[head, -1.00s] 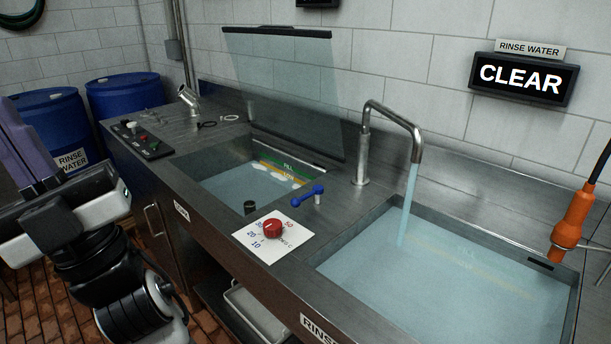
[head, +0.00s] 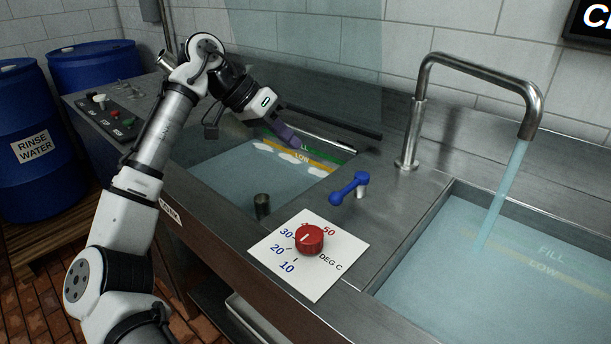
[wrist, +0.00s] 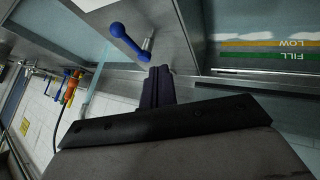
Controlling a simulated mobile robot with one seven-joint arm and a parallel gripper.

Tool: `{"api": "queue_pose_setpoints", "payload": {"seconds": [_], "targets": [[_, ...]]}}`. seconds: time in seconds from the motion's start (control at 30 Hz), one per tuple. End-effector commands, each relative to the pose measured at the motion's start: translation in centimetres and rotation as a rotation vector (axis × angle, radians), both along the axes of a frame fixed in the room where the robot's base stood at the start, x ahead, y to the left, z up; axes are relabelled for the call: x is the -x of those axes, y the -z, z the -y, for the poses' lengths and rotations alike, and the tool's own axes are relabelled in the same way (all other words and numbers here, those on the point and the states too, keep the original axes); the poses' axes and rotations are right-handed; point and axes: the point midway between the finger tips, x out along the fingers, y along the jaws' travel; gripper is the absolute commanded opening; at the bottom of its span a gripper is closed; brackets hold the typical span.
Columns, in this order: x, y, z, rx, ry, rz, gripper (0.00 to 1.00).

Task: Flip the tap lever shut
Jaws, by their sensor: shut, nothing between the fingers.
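The blue tap lever (head: 349,187) sits on a short metal post on the steel counter between the two basins. It also shows in the wrist view (wrist: 127,41), just beyond my fingertips. The metal spout (head: 472,68) pours a stream of water (head: 502,195) into the right basin. My gripper (head: 292,140) is over the left basin, left of the lever and apart from it. Its purple-grey fingers are together and empty, and they also show in the wrist view (wrist: 158,84).
A red temperature dial (head: 309,239) on a white plate stands in front of the lever. The left basin (head: 215,180) holds water, with a raised clear lid (head: 262,45) behind it. A switch panel (head: 110,112) and blue drums (head: 30,140) stand at the left.

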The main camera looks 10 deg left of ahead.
Motion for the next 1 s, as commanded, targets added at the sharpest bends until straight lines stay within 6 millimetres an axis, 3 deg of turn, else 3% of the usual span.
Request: {"api": "queue_pose_setpoints", "payload": {"seconds": [0.1,0.27,0.7,1.0], "targets": [[1.1,0.9,-0.8,-0.02,0.031,-0.082,0.0],[1.3,1.8,-0.3,-0.024,0.04,-0.099,0.0],[1.0,8.5,5.5,-0.022,0.04,-0.097,0.0],[3.0,7.7,8.3,-0.022,0.037,-0.093,0.0]]}}
